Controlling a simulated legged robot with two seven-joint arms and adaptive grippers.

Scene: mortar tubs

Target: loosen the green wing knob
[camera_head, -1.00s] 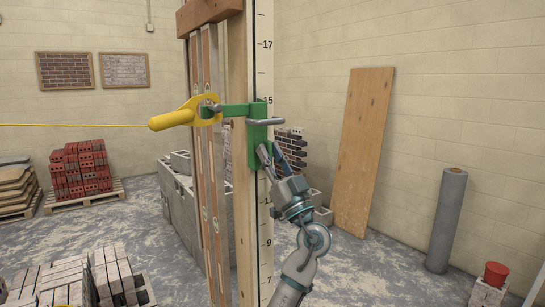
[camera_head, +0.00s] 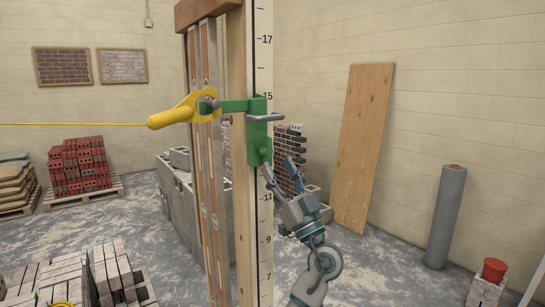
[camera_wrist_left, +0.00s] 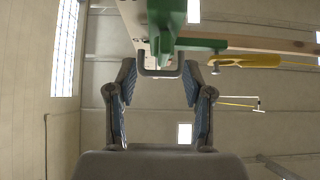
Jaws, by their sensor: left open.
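A green clamp (camera_head: 257,135) sits on the upright measuring pole, with a grey U-shaped handle (camera_head: 265,118) sticking out to the right. A small green knob-like part (camera_head: 265,154) shows low on the clamp's face; its wing shape is not clear. My left gripper (camera_head: 280,168) is open and empty just below the clamp, pointing up at it. In the left wrist view my left gripper (camera_wrist_left: 160,80) has its fingers spread wide, with the grey handle (camera_wrist_left: 160,70) and green clamp (camera_wrist_left: 166,22) above, between the fingertips. My right gripper is out of view.
A yellow line holder (camera_head: 180,114) hooks onto the clamp's left end, with a taut yellow line (camera_head: 75,125) running left. The wooden pole (camera_head: 238,200) stands close left of my gripper. A plywood board (camera_head: 363,150) and grey roll (camera_head: 446,217) stand right.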

